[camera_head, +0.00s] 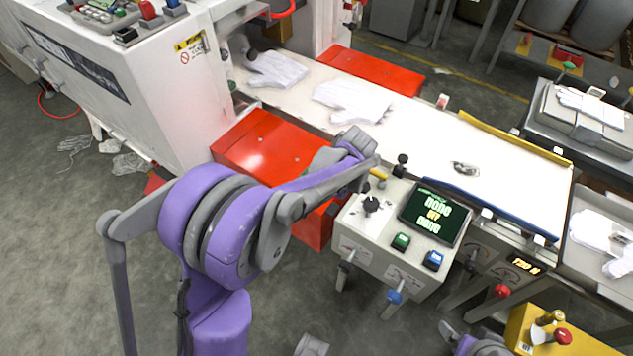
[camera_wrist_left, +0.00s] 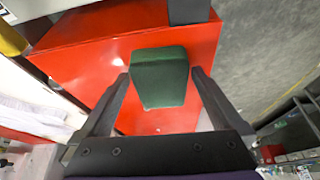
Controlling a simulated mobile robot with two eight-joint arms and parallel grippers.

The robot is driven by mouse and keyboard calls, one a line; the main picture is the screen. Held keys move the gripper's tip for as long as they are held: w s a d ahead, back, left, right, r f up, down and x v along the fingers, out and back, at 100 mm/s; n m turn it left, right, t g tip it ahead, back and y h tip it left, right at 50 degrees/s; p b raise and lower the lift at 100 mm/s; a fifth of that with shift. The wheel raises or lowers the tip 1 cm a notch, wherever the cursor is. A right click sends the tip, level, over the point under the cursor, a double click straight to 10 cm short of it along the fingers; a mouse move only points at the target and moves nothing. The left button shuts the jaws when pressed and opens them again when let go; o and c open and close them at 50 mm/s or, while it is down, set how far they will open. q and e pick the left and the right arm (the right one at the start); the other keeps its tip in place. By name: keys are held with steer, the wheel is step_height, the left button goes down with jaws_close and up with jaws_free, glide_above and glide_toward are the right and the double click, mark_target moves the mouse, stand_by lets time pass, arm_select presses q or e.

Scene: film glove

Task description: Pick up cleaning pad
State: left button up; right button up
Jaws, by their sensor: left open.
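The green cleaning pad (camera_wrist_left: 160,77) lies on a red box top (camera_wrist_left: 80,42) in the left wrist view. My left gripper (camera_wrist_left: 160,90) is open, with one finger on each side of the pad and gaps visible between fingers and pad. In the head view a greenish patch, likely the pad (camera_head: 324,158), shows on the red box (camera_head: 262,146) beside my left wrist. My left arm hides part of it, and the left fingertips are not clear there.
A white conveyor (camera_head: 420,140) with white gloves (camera_head: 350,100) runs behind the red box. A control panel (camera_head: 395,235) with knobs and buttons stands right of my left arm. A large white machine (camera_head: 130,85) stands at left. Open floor (camera_head: 60,240) lies at lower left.

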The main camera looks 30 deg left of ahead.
arm_select(q)
steer(key=shift+a+f, duration=0.1)
steer(key=shift+f, duration=0.1)
steer(key=c, duration=1.2)
steer(key=shift+o, duration=0.2)
steer(key=shift+r, duration=0.15)
step_height(320, 180, up, 10)
steer(key=shift+p, duration=0.45)
